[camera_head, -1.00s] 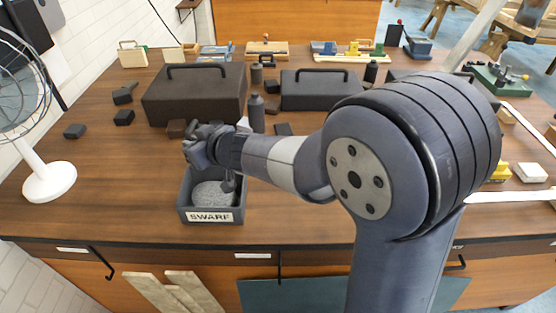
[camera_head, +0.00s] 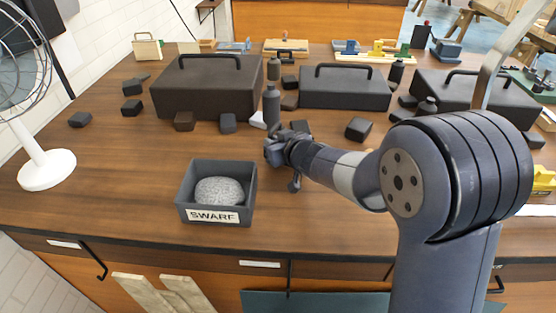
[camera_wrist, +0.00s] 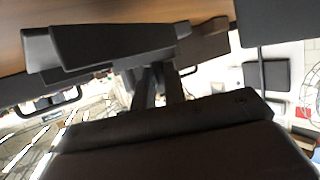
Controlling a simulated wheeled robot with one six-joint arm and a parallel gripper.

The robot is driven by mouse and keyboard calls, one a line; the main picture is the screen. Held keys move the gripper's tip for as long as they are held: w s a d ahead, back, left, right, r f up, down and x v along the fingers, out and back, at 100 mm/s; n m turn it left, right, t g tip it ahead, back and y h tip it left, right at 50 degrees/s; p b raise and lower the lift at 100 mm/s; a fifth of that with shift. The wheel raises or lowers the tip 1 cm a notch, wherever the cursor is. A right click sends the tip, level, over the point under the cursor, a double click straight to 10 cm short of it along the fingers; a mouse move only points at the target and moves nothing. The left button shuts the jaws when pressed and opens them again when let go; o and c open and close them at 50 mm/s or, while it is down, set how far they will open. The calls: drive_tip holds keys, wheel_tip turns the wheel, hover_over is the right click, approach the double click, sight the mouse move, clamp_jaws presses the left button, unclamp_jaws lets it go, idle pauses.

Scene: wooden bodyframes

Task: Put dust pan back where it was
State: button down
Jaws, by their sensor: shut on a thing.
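My gripper (camera_head: 274,152) is right of and behind the swarf tray, above the bench. In the wrist view, my gripper (camera_wrist: 158,82) is shut on a dark grey, flat-sided piece (camera_wrist: 120,42), which looks like the dust pan. Its full shape cannot be made out, and in the head view my wrist mostly hides it. The open grey tray labelled SWARF (camera_head: 247,185) sits near the bench's front edge with a pale grey speckled heap (camera_head: 218,190) in it.
A large dark case (camera_head: 205,88) and a smaller one (camera_head: 345,92) stand behind. A white fan (camera_head: 45,168) stands at left. The front bench strip right of the tray is clear.

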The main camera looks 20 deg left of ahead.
drive_tip(key=shift+f+b, duration=0.8)
drive_tip(key=shift+f, duration=1.2)
drive_tip(key=shift+f, duration=0.1)
drive_tip(key=c, duration=1.5)
unclamp_jaws()
drive_tip(key=shift+f, duration=0.1)
drive_tip(key=shift+o, duration=0.2)
drive_tip(key=shift+r, duration=0.3)
drive_tip(key=p+v, duration=0.1)
drive_tip(key=v, duration=1.1)
drive_tip(key=shift+a+f, duration=0.1)
